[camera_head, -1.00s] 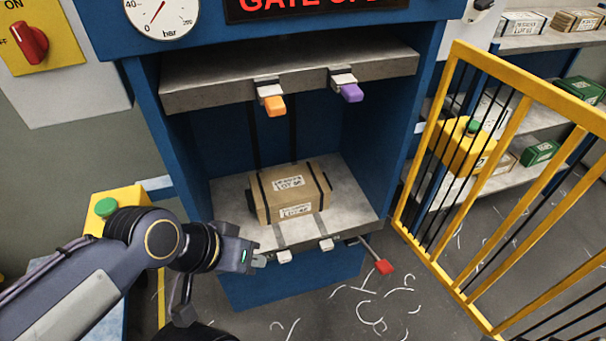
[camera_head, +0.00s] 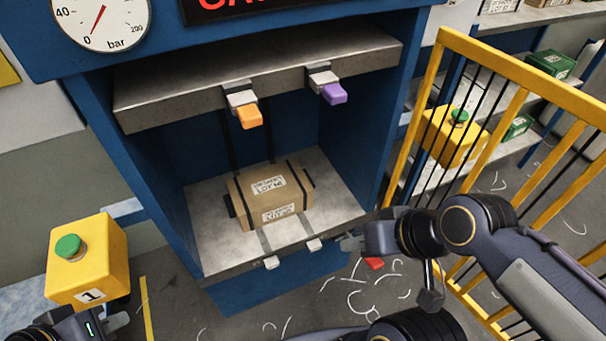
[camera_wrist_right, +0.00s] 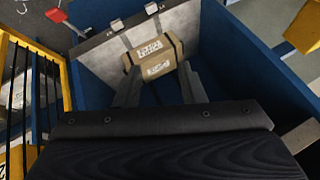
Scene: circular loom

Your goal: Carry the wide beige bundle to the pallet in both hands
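The beige bundle (camera_head: 268,195), a box with black straps and white labels, lies on the grey lower plate (camera_head: 214,252) inside the blue press. It also shows in the right wrist view (camera_wrist_right: 153,58), beyond my fingers. My right gripper (camera_head: 350,243) is at the front right of the lower plate, apart from the bundle. Its fingers (camera_wrist_right: 160,92) stand apart with nothing between them. My left gripper (camera_head: 117,321) is low at the left, below the yellow button box; its fingers are too poorly seen to judge. No pallet is identifiable.
The upper plate (camera_head: 270,72) hangs above the bundle, with orange (camera_head: 249,117) and purple (camera_head: 334,94) tabs. A yellow barred gate (camera_head: 490,57) stands at the right, a yellow box with a green button (camera_head: 88,262) at the left. A red handle (camera_head: 374,263) is near my right gripper.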

